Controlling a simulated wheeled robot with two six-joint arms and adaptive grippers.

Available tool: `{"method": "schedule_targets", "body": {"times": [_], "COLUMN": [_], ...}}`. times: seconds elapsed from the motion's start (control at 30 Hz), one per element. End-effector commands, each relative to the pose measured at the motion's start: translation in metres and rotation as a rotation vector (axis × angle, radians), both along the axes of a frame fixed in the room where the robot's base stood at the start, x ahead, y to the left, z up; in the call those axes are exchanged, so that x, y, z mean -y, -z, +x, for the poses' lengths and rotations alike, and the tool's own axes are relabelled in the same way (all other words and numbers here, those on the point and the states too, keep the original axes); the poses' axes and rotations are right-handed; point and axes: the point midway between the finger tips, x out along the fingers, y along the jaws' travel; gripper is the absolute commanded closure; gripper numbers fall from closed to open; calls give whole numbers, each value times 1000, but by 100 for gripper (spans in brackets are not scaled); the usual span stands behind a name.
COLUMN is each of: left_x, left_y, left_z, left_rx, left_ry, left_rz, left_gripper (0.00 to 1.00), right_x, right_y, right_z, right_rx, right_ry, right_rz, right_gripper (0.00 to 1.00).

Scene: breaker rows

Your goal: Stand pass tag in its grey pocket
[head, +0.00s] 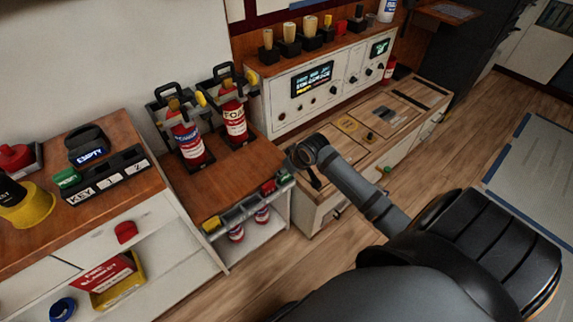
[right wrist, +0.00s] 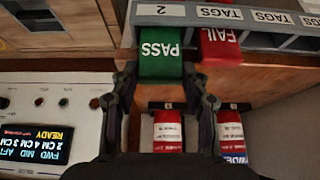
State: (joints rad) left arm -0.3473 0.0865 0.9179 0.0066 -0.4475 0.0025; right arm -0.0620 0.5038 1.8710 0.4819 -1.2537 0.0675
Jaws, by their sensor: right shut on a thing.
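The green pass tag (right wrist: 160,58) is between the fingers of my right gripper (right wrist: 160,78), which is shut on it. In the right wrist view its top meets the grey tag rack (right wrist: 262,40) at the label "2"; I cannot tell how far it sits in a pocket. In the head view the green tag (head: 283,178) shows at the rack's right end, and my right gripper (head: 313,180) is just right of it. The red fail tag (right wrist: 220,48) is beside it, apart from the fingers. My left gripper is not in view.
Two red extinguishers (head: 233,122) stand on the brown counter behind the rack. A yellow tag (head: 210,223) is at the rack's left end. A white control panel (head: 320,88) stands behind my right gripper. More red bottles (head: 262,214) are below the rack.

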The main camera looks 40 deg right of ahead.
Motion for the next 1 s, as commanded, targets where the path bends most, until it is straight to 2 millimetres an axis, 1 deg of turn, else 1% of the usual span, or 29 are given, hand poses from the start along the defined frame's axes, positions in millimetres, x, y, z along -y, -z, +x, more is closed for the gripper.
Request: {"method": "schedule_targets", "body": {"times": [0.97, 1.0], "left_x": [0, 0], "left_y": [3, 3], "left_z": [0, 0], "left_rx": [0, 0], "left_ry": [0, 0], "left_rz": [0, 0], "left_gripper": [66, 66], "right_x": [0, 0], "right_y": [25, 25], "right_z": [0, 0], "right_rx": [-1, -1], "right_ry": [0, 0], "right_rz": [1, 0], "right_gripper": [75, 50]}}
